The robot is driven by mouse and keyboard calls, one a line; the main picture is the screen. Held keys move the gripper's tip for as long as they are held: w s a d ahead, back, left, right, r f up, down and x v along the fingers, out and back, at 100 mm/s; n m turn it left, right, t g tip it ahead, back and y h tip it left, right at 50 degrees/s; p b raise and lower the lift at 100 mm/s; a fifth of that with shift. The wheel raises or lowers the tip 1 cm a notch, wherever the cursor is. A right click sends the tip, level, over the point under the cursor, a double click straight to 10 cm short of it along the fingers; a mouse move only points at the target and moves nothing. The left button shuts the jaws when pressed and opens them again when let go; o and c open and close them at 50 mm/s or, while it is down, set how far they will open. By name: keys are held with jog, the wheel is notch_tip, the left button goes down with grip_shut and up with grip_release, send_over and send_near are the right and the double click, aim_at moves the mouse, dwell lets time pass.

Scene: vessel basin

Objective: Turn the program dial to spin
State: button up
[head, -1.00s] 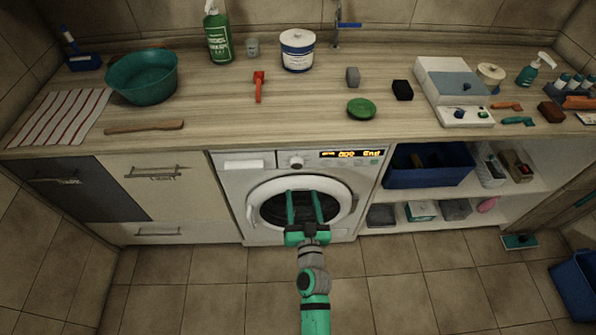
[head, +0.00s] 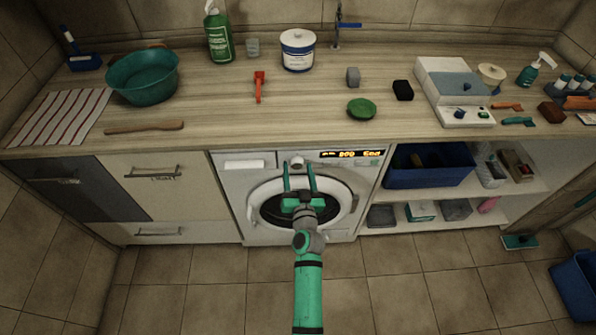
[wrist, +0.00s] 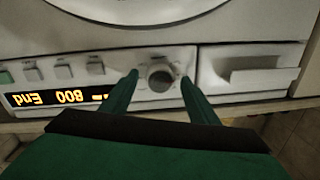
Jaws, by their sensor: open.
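The program dial (head: 297,162) is a small round grey knob on the front panel of the white washing machine (head: 232,190). My gripper (head: 299,168) is open in front of the panel, with its green fingers pointing up toward the dial. In the wrist view the dial (wrist: 160,76) lies between the two spread fingertips (wrist: 159,76), with a gap on each side. I cannot tell whether the tips reach as deep as the knob. The lit display (head: 350,154) shows orange characters; in the wrist view it is upside down and reads "800" and "End". The dial's markings are too small to read.
The detergent drawer (wrist: 248,70) is beside the dial. Several buttons (wrist: 64,70) sit on the dial's other side. The round door (head: 340,205) is below, partly behind my gripper. The wooden countertop (head: 220,125) overhangs the panel. The floor in front is clear.

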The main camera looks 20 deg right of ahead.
jog(key=c, duration=1)
jog(key=shift+c, duration=0.2)
jog(key=shift+m, duration=0.3)
jog(key=m, duration=0.3)
jog(key=shift+m, duration=0.3)
jog(key=shift+f+m+t, duration=0.1)
jog(key=shift+m+t, duration=0.2)
jog(key=shift+m, duration=2.2)
jog(key=o, duration=1)
jog(key=shift+o, duration=0.2)
